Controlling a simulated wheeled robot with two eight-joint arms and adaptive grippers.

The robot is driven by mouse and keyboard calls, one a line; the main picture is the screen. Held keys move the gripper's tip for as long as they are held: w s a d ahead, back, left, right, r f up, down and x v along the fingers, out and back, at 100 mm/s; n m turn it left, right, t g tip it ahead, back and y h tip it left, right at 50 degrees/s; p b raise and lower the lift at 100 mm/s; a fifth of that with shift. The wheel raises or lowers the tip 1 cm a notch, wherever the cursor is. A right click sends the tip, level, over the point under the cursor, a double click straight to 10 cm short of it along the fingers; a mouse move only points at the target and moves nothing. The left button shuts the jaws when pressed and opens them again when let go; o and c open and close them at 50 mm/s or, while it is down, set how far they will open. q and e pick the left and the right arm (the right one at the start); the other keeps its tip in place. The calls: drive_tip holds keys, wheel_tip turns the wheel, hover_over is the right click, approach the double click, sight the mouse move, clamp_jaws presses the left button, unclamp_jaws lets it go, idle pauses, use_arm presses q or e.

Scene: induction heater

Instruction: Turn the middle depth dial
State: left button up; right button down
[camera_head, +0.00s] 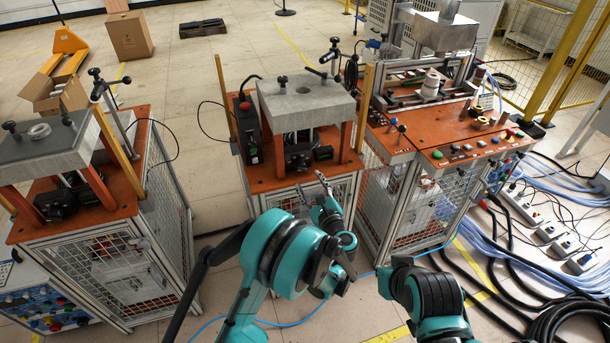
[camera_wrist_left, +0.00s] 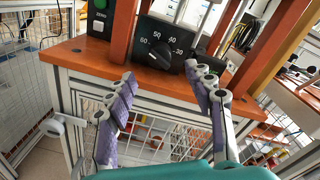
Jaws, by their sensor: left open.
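The middle depth dial (camera_wrist_left: 160,55) is a black round knob on a black panel with white numbers around it. It shows in the left wrist view on the middle station's orange top. My left gripper (camera_wrist_left: 160,78) is open and empty, its two purple-padded fingers spread on either side below the dial and apart from it. In the head view the left gripper (camera_head: 313,188) is just in front of the middle station (camera_head: 262,184), by its front edge. The dial's face cannot be made out in the head view. My right arm shows at lower right, but its gripper does not.
A black box with a green button (camera_head: 246,128) stands left of the dial. Orange posts carry a grey block (camera_head: 300,100) above it. Cables (camera_head: 520,300) lie on the floor at right.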

use_arm(q)
drive_tip(key=v, duration=0.5)
drive_tip(key=shift+s, duration=0.25)
